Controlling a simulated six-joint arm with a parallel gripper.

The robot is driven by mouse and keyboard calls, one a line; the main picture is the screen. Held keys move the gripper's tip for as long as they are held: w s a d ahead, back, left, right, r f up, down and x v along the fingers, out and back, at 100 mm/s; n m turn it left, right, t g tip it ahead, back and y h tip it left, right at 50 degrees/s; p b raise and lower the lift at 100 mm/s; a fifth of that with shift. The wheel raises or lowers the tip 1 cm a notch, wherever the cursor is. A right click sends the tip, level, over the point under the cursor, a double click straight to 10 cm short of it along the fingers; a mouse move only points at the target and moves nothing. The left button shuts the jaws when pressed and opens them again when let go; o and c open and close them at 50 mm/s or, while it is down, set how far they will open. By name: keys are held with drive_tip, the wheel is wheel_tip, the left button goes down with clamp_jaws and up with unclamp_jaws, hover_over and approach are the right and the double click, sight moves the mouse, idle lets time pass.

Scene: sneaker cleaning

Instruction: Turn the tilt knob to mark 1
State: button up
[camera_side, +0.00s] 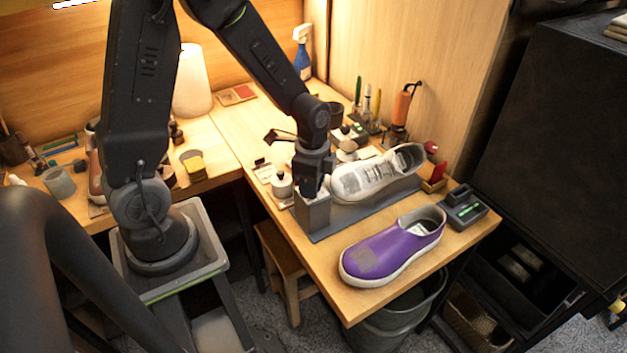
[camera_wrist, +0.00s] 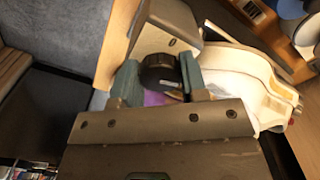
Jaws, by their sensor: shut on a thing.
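The tilt knob (camera_wrist: 158,68) is a dark round knob on a grey block (camera_wrist: 160,38) in the wrist view. My gripper (camera_wrist: 160,78) has a greenish finger on each side of it and is shut on it. A small dark spot shows on the block's face; I cannot read any mark number or the knob's pointer. In the side view my gripper (camera_side: 312,190) points down at the top of the grey block (camera_side: 313,215), and the knob is hidden. A white sneaker (camera_side: 370,176) rests on the stand beside the block.
A purple shoe (camera_side: 390,247) lies at the table's front, near a dark device with a green display (camera_side: 464,207). Brushes and an orange tool (camera_side: 402,105) stand behind. Bare table (camera_side: 330,285) shows front left.

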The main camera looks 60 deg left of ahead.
drive_tip(key=shift+m, duration=2)
drive_tip(key=m, duration=0.4)
drive_tip(key=o, duration=0.7)
